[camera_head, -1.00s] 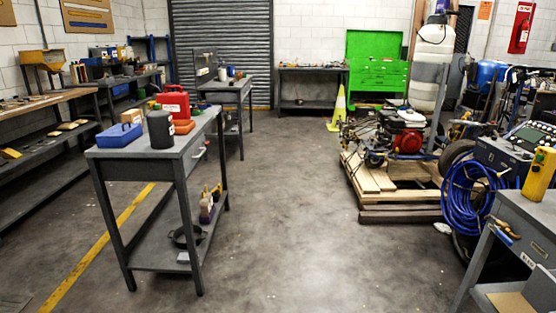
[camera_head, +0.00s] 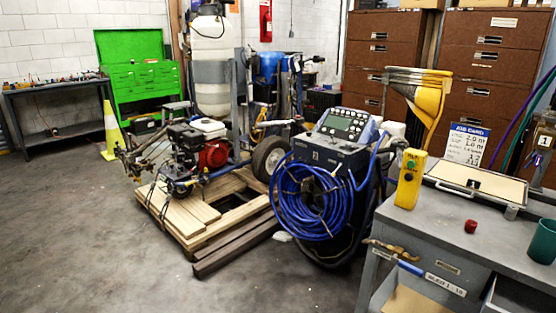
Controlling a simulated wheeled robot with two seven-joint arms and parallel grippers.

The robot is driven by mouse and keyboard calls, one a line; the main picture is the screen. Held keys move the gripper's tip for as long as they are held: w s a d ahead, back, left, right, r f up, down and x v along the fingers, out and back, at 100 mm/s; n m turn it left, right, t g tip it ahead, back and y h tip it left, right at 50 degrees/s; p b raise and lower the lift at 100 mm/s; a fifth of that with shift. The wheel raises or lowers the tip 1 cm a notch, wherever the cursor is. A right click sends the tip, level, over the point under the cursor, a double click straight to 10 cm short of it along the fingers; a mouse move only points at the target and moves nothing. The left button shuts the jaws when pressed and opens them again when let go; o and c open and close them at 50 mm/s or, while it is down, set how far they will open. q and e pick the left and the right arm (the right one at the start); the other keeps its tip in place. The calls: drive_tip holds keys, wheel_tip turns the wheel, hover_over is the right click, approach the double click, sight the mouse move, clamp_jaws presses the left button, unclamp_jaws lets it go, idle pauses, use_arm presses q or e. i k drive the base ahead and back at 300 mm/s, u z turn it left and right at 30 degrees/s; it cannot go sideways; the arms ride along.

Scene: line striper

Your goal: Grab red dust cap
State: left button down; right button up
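A small red cap (camera_head: 470,226) sits on the grey workbench (camera_head: 437,228) at the right in the head view. It stands between a yellow control box (camera_head: 410,178) and a green cup (camera_head: 542,241), touching neither. Neither of my grippers shows in this view.
A clipboard-like case (camera_head: 477,182) and a job card (camera_head: 466,144) are at the bench's back. An open drawer (camera_head: 408,300) juts out at its front. A machine with a coiled blue hose (camera_head: 312,203) stands left of the bench. A wooden pallet (camera_head: 190,222) lies beyond. The left floor is clear.

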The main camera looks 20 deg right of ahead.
sight(471, 226)
drive_tip(key=z, duration=1.15)
drive_tip(key=i, duration=1.05)
drive_tip(key=z, duration=0.85)
